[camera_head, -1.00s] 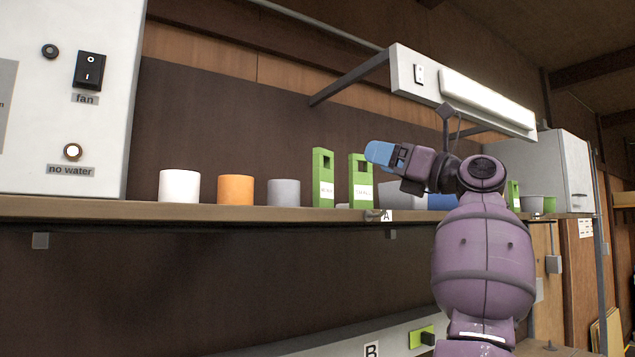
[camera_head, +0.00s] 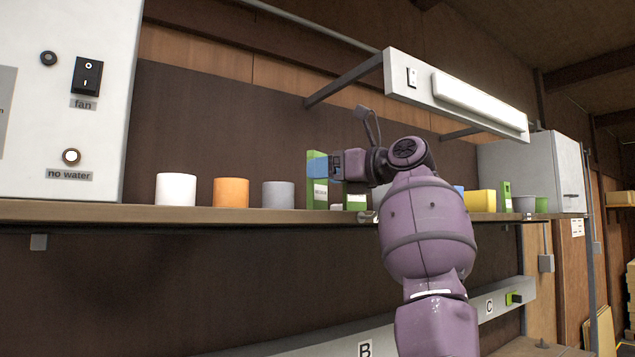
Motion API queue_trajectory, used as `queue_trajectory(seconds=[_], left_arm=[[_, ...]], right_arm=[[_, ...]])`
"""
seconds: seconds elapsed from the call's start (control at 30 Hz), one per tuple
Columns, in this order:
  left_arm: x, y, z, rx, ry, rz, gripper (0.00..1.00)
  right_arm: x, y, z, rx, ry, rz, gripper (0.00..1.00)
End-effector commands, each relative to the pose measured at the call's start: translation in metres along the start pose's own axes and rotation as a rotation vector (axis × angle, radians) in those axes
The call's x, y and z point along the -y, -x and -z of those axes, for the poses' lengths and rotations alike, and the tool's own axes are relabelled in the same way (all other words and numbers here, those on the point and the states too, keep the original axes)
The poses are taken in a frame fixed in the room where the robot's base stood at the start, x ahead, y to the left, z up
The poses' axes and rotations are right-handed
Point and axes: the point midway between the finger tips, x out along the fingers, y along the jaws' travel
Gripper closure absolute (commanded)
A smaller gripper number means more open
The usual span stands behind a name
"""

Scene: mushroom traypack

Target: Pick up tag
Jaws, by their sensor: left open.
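A green tag (camera_head: 317,204) with a white label stands upright on the shelf (camera_head: 130,213). A second green tag (camera_head: 355,203) stands just to its right, with its upper part hidden behind my left gripper. My left gripper (camera_head: 318,168), with blue fingertips, is open. It points left, and its fingertips overlap the upper part of the first tag in the picture. I cannot tell whether they touch it or are only in front of it. The gap between the fingers is hard to see. My right gripper is not in view.
White (camera_head: 176,189), orange (camera_head: 230,193) and grey (camera_head: 278,195) cups stand left of the tags. A yellow block (camera_head: 481,201) and another green piece (camera_head: 505,196) stand farther right. A lamp bar (camera_head: 455,95) hangs above. A control box (camera_head: 60,120) is at the left.

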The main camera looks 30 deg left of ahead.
Motion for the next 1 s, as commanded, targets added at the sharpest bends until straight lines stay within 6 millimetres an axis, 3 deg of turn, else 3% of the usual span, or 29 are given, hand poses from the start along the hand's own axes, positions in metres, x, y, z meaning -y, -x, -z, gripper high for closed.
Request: queue_trajectory(seconds=[0.3,0.57,0.83,1.0], left_arm=[[0.002,-0.041,0.004,0.000,-0.001,-0.003,0.32],[0.002,-0.046,0.006,0.000,0.000,-0.001,0.32],[0.002,-0.046,0.006,0.000,0.000,-0.001,0.68],[0.002,-0.045,0.005,0.000,0.000,-0.001,0.68]], right_arm=[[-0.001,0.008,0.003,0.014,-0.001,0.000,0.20],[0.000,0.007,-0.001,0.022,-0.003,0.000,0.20],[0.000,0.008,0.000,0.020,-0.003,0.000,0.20],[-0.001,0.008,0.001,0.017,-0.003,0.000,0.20]])
